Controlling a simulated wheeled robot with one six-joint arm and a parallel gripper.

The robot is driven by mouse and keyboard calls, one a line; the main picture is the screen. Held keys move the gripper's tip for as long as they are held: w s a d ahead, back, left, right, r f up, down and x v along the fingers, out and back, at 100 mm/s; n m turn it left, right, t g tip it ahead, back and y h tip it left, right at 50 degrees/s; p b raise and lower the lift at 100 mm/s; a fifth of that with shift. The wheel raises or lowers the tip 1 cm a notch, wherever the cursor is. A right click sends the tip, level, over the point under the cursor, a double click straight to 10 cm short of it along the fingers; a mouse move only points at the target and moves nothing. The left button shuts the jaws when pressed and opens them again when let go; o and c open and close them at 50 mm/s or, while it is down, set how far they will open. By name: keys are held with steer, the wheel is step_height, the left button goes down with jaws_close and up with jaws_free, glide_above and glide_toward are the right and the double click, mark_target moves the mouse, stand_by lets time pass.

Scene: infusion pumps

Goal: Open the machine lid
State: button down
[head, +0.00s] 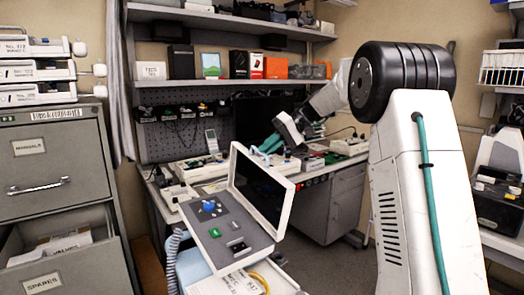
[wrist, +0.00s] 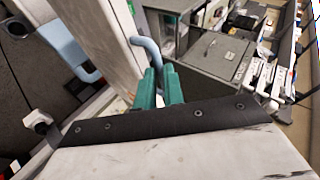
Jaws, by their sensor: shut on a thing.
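The machine (head: 225,238) stands in the middle of the head view, with a grey control panel carrying a blue knob and a green button. Its lid (head: 262,190) is raised steeply, a pale frame around a dark panel. My gripper (head: 270,143) is at the lid's top edge, its teal fingers at the light-blue handle. In the wrist view, my gripper (wrist: 160,88) has its fingers close together on the light-blue lid handle (wrist: 150,50), beside the pale lid edge (wrist: 112,45). The fingers hide part of the handle.
A workbench (head: 335,172) with instruments stands behind the machine. A grey filing cabinet (head: 62,160) with an open lower drawer is at the left. Shelves (head: 240,82) hold boxes on the back wall. Bare floor shows at the right of the machine.

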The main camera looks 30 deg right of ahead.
steer(key=shift+w+d+f, duration=0.1)
steer(key=shift+d+f, duration=0.3)
steer(key=shift+d, duration=0.25)
steer(key=shift+w+d+f, duration=0.1)
steer(key=shift+d+f, duration=0.25)
steer(key=shift+d, duration=0.3)
steer(key=c, duration=1.5)
jaws_free()
steer(key=shift+w, duration=0.15)
steer(key=shift+r, duration=0.15)
steer(key=v, duration=0.7)
steer(key=shift+d, duration=0.3)
steer(key=shift+r, duration=0.2)
